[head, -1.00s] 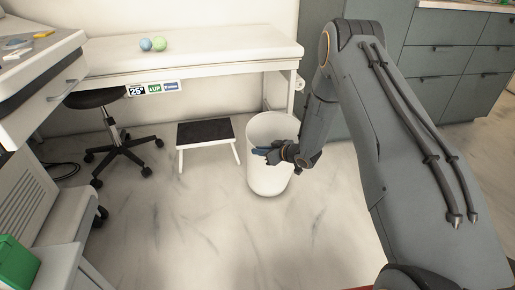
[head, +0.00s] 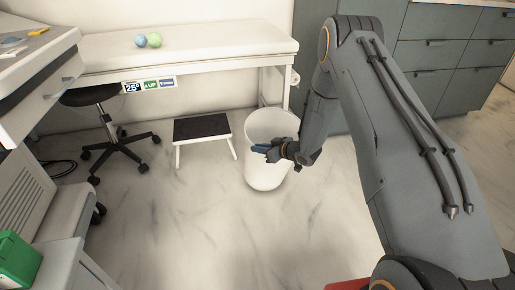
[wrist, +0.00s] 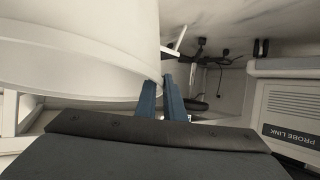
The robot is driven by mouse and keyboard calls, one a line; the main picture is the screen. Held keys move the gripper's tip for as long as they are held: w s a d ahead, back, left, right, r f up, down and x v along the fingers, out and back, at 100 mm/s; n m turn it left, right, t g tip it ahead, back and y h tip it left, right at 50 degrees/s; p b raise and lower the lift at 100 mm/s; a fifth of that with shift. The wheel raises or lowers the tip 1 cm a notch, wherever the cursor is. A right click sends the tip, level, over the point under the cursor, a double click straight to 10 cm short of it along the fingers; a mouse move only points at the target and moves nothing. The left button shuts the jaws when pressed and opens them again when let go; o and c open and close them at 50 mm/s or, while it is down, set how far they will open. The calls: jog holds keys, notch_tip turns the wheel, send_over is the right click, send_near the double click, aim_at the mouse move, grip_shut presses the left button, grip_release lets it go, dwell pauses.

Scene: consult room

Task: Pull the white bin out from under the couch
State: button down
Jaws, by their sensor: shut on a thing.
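The white bin (head: 262,176) stands upright on the floor by the right end of the white couch (head: 215,43), in front of its right leg. My gripper (head: 261,149) reaches it from the right and is shut on the bin's wall near the rim. In the wrist view, the pale bin (wrist: 75,50) fills the upper left, and the two blue fingers (wrist: 163,98) are close together at its edge. The exact contact is partly hidden there.
A black-topped step stool (head: 203,126) stands just left of the bin. A black wheeled stool (head: 95,97) is farther left. Grey cabinets (head: 440,60) stand behind my arm at right. A green box (head: 18,260) is at lower left.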

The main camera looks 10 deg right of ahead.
jog(key=shift+s+f, duration=0.1)
jog(key=shift+f, duration=0.1)
jog(key=c, duration=2)
grip_release()
jog(key=shift+o, duration=1)
jog(key=shift+a, duration=0.1)
jog(key=shift+r, duration=0.1)
jog(key=p+v, duration=0.2)
jog(key=v, duration=0.5)
jog(key=shift+s+d+r, duration=0.15)
jog(key=shift+s+d, duration=0.05)
jog(key=shift+d, duration=0.05)
jog(key=shift+c, duration=0.3)
